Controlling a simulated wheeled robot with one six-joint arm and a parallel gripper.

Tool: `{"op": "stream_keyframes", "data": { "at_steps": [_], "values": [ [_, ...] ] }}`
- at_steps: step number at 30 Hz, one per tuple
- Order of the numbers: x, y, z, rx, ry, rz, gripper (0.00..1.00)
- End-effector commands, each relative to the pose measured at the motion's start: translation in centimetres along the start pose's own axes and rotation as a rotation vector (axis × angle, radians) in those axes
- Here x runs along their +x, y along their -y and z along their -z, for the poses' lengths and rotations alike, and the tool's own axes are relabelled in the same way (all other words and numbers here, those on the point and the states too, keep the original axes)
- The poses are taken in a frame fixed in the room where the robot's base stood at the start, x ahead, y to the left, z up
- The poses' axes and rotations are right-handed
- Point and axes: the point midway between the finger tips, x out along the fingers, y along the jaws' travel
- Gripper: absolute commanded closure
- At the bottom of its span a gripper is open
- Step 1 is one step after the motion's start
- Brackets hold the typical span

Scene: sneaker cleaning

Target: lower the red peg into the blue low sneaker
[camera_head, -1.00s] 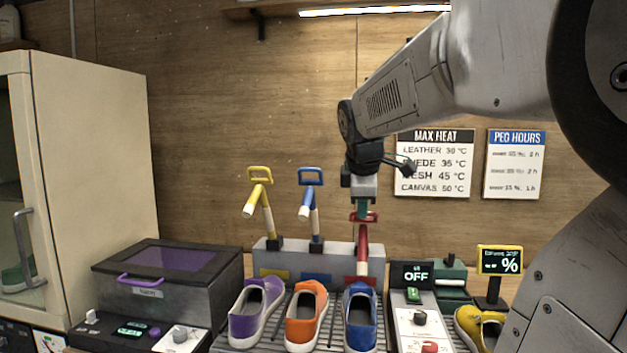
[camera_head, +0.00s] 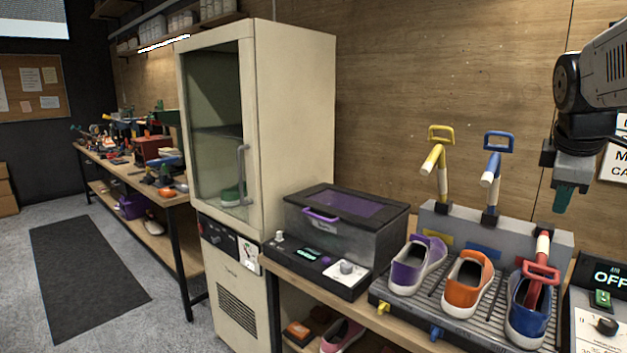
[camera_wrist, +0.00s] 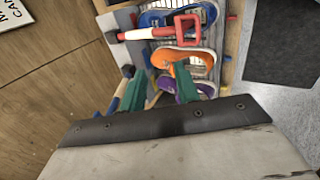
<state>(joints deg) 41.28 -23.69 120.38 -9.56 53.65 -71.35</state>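The blue low sneaker (camera_head: 527,319) stands at the right end of the row of shoes on the rack. The red peg (camera_head: 541,272) is in its opening, handle up, with its red and white arm pointing to the back. How deep it sits is hard to tell. In the wrist view the red peg (camera_wrist: 187,28) lies across the top of the picture with the blue sneaker (camera_wrist: 205,12) beneath it. My gripper (camera_head: 563,199) is above and behind the sneaker, apart from the peg. In the wrist view its green fingers (camera_wrist: 158,88) are spread with nothing held between them.
An orange shoe (camera_head: 468,283) and a purple shoe (camera_head: 417,264) stand left of the blue one. Behind them a grey block (camera_head: 548,228) holds a yellow peg (camera_head: 438,160) and a blue peg (camera_head: 492,172) upright. A control panel (camera_head: 603,325) stands at the right.

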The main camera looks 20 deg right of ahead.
Motion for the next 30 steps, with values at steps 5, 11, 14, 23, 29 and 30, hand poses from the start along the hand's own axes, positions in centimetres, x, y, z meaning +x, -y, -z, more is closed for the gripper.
{"op": "stream_keyframes", "data": {
  "at_steps": [5,11,14,23,29,30],
  "values": [
    [-2.3,-0.1,0.0,0.0,-0.001,-0.001,0.68],
    [-2.8,0.0,0.0,0.001,0.0,0.001,0.68],
    [-2.8,0.0,0.0,0.001,0.0,0.001,0.68],
    [-2.4,0.9,-0.1,0.181,0.006,0.034,0.68],
    [-0.6,7.3,1.3,0.516,0.03,0.171,0.68],
    [-0.5,9.0,2.0,0.571,0.033,0.201,0.68]
  ]
}}
